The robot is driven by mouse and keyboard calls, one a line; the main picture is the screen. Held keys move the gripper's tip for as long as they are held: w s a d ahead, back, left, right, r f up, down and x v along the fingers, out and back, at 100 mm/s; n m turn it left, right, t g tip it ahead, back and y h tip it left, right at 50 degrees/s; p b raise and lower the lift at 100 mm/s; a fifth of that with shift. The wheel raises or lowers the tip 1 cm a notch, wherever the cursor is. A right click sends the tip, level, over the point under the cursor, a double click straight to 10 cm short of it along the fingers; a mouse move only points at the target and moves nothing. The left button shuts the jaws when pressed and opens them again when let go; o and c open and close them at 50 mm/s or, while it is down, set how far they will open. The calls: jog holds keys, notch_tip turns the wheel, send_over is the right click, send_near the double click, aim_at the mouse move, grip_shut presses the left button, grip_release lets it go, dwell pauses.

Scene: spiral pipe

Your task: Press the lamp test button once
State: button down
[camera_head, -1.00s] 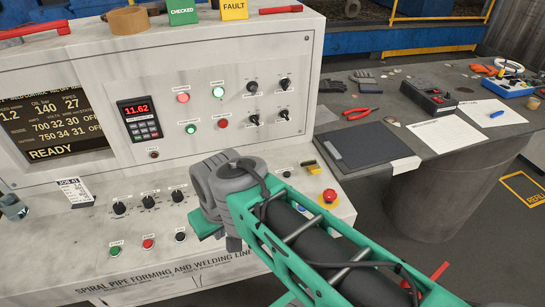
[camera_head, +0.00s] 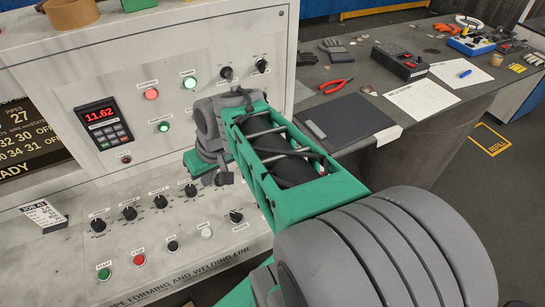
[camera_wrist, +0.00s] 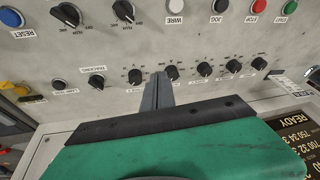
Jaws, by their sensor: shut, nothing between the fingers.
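The lamp test button appears to be the small black button (camera_wrist: 58,84) at the left of the knob row in the wrist view, where the panel shows upside down. Its tiny label is hard to read. I cannot make this button out in the head view, where my arm covers part of the panel. My gripper (camera_wrist: 158,77) is shut and empty. Its fingertips show over the knob row, between two black knobs and to the right of the button in the wrist view. In the head view its fingers are hidden behind my arm.
A tracking switch (camera_wrist: 97,82) sits between the button and my gripper. Several black knobs (camera_wrist: 204,69) line the row. A blue reset button (camera_wrist: 11,17) and a white wire button (camera_wrist: 175,6) are nearby. A dark table (camera_head: 420,92) with tools stands right of the console.

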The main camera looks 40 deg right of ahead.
jog(key=d+r+m+t+y+p, duration=0.1)
jog(key=d+m+t, duration=0.3)
jog(key=d, duration=1.8)
jog(key=shift+s+d+r+t+y+p, duration=0.4)
jog(key=shift+r+t+p, duration=0.1)
jog(key=shift+p, duration=0.4)
notch_tip(320, 180, down, 9)
jog(key=b, duration=0.7)
jog(key=shift+w+r, duration=0.1)
jog(key=shift+f+b, duration=0.3)
jog(key=shift+f, duration=0.1)
